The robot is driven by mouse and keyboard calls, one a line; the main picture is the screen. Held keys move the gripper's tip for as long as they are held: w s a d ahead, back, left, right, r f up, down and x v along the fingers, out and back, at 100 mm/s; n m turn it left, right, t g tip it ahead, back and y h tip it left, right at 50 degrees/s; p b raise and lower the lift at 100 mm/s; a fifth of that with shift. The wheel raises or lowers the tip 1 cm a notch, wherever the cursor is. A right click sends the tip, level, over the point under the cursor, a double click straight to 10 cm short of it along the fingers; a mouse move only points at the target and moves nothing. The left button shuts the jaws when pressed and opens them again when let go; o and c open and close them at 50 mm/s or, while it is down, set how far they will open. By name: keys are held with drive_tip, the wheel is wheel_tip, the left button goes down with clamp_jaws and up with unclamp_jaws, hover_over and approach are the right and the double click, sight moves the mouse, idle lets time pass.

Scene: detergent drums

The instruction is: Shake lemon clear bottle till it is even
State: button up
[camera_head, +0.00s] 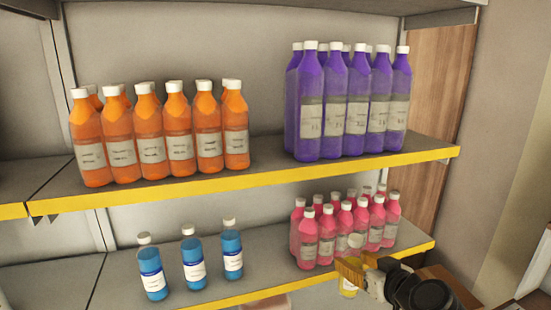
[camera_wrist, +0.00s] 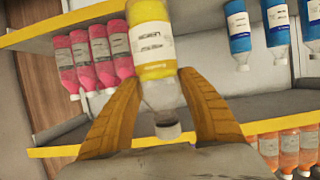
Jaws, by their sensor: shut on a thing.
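The lemon clear bottle (camera_wrist: 153,70) is in my gripper (camera_wrist: 159,82). Its yellow jaws close on the bottle from both sides below the label. In the wrist view the bottle has a white label, a yellow band, a clear shoulder and a pale cap pointing down the picture. In the head view my gripper (camera_head: 364,268) is at the lower right in front of the lower shelf, and my arm hides much of the bottle.
Pink bottles (camera_head: 307,240) stand on the lower shelf just behind my gripper. Blue bottles (camera_head: 192,262) stand to their left with free shelf between. Orange bottles (camera_head: 150,140) and purple bottles (camera_head: 333,105) stand on the upper shelf, which has a yellow front edge (camera_head: 250,183).

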sight(356, 239)
wheel_tip(356, 239, up, 6)
drive_tip(key=shift+r, duration=0.25)
drive_tip(key=shift+s+r, duration=0.1)
drive_tip(key=shift+s, duration=0.15)
drive_tip(key=f, duration=0.6)
drive_tip(key=shift+w+f, duration=0.35)
drive_tip(key=shift+w, duration=0.05)
drive_tip(key=shift+w+d+r, duration=0.1)
drive_tip(key=shift+w+r, duration=0.05)
drive_tip(key=shift+w, duration=0.15)
drive_tip(key=shift+s+r, duration=0.2)
drive_tip(key=shift+r, duration=0.85)
drive_tip(key=shift+s+r, duration=0.2)
drive_tip(key=shift+r, duration=0.85)
drive_tip(key=shift+s+r, duration=0.2)
drive_tip(key=shift+r, duration=0.85)
drive_tip(key=shift+s+a+r, duration=0.2)
drive_tip(key=shift+s+r, duration=0.05)
drive_tip(key=f, duration=0.4)
drive_tip(key=w+f, duration=0.1)
drive_tip(key=f, duration=0.2)
drive_tip(key=shift+w+d+f, duration=0.1)
drive_tip(key=shift+d, duration=0.05)
drive_tip(key=shift+w+f, duration=0.2)
drive_tip(key=shift+s+r, duration=0.3)
drive_tip(key=shift+s, duration=0.3)
drive_tip(key=shift+w+f, duration=0.15)
drive_tip(key=shift+w, duration=0.15)
drive_tip(key=shift+s, duration=0.1)
